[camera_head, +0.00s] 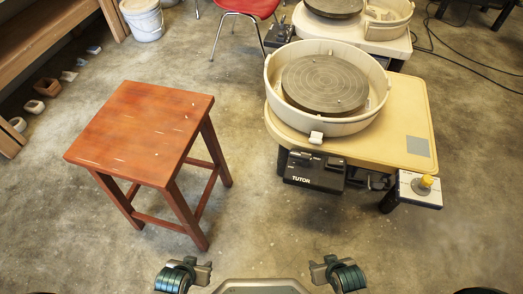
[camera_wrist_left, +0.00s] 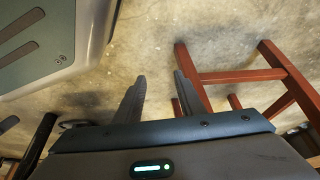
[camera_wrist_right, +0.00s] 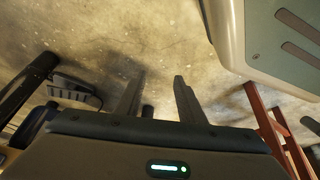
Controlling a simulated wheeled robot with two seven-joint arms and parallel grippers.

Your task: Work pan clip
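A cream splash pan (camera_head: 357,120) sits around a grey wheel head (camera_head: 325,84) on a yellowish pottery wheel table. A small white clip (camera_head: 316,137) shows on the front of the pan's outer wall, near the table's front edge. I cannot tell whether it is fastened. My left gripper (camera_head: 207,272) and my right gripper (camera_head: 317,270) are low at the bottom of the head view, well short of the wheel. In the left wrist view (camera_wrist_left: 160,76) and right wrist view (camera_wrist_right: 158,77) the fingers stand apart with nothing between them.
A red-brown wooden stool (camera_head: 140,130) stands left of the wheel. A black control box (camera_head: 315,172) hangs under the table's front. Bare concrete floor lies between me and the wheel.

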